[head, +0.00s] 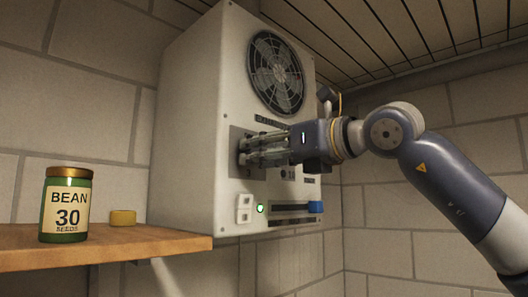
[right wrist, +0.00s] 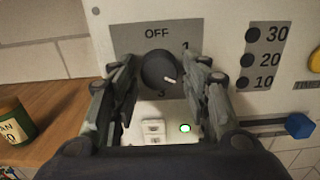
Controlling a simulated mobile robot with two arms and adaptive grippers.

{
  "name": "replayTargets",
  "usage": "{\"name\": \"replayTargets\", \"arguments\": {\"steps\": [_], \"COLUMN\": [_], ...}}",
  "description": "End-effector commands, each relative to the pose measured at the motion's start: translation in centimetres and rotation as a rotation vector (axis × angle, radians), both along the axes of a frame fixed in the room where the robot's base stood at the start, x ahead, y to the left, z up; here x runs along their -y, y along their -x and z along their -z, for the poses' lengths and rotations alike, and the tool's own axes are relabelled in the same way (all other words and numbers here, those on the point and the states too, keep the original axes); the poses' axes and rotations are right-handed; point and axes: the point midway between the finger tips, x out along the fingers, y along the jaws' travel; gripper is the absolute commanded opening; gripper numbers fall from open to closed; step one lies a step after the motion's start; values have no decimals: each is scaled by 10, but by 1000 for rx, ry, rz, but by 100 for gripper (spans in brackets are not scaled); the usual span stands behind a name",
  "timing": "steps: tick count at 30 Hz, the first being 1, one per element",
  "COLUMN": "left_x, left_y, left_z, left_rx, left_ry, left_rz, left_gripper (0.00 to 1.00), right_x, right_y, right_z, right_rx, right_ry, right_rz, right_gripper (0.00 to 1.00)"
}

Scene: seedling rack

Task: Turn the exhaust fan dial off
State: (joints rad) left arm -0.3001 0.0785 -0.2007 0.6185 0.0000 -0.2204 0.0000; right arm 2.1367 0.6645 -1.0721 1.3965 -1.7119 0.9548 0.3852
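The exhaust fan dial (right wrist: 158,68) is a dark round knob on a grey plate (right wrist: 126,37) on the front of a white fan box (head: 190,120). The plate reads OFF at the top, 1 at the upper right and 3 below. The dial's white mark points to the lower right, between 1 and 3; any label there is hidden by a finger. My right gripper (head: 243,150) is at the plate. In the right wrist view its fingers stand open on either side of the dial, with narrow gaps visible. My left gripper is out of view.
The box also has a round fan grille (head: 275,73), a white switch (head: 244,208), a lit green lamp (head: 261,208), a blue slider knob (head: 315,207) and several dark buttons. A wooden shelf (head: 130,252) at left bears a bean jar (head: 67,205) and a yellow roll (head: 123,217).

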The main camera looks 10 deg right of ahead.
Motion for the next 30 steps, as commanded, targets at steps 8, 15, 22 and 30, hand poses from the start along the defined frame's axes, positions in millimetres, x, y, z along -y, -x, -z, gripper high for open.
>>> {"name": "replayTargets", "arguments": {"steps": [8,15,22,30], "left_x": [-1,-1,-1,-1], "left_y": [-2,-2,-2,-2], "left_z": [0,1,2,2], "left_rx": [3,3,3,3], "left_ry": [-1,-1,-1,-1], "left_rz": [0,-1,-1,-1], "left_gripper": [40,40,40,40], "right_x": [0,0,0,0], "right_y": [0,0,-1,-1], "right_z": [0,1,1,0], "right_rx": [1,22,97,234], "right_ry": [1,36,148,353], "right_rz": [0,0,0,0], "right_gripper": [9,9,9,9]}}
